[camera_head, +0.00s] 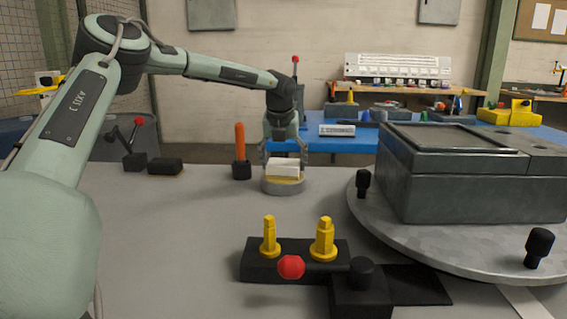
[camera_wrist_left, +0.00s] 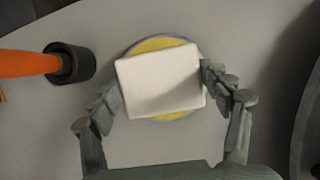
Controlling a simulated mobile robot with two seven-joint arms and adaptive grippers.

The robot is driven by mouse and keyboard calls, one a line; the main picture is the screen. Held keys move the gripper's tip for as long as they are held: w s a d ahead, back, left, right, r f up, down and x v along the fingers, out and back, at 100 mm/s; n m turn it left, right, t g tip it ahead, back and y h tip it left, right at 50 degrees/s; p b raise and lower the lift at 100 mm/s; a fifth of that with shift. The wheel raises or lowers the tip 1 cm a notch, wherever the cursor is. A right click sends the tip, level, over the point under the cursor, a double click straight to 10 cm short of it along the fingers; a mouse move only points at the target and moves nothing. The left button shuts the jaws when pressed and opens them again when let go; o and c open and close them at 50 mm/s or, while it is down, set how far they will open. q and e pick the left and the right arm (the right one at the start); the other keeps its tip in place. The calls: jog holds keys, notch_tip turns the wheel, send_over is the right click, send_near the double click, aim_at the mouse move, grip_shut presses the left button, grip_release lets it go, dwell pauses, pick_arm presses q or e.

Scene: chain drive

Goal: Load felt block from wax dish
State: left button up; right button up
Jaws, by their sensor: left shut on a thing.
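The white felt block (camera_head: 283,167) is at the wax dish (camera_head: 283,187), a round grey dish with yellow wax, near the middle of the table. My left gripper (camera_head: 285,160) comes down from above and is shut on the felt block. In the left wrist view the block (camera_wrist_left: 160,82) sits between the two fingers, slightly turned, with the yellow wax (camera_wrist_left: 160,44) showing behind it. I cannot tell whether the block still touches the wax. My right gripper is not in view.
An orange-handled tool in a black holder (camera_head: 241,170) stands just left of the dish. A large grey box (camera_head: 470,175) sits on a round turntable (camera_head: 440,247) at right. A black fixture with yellow posts (camera_head: 293,262) and a red knob (camera_head: 291,267) stands in front.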

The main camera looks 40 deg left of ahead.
pick_arm(q)
jog(key=shift+r, duration=0.1)
jog(key=shift+r+p, duration=1.6)
jog(key=shift+r, duration=1.85)
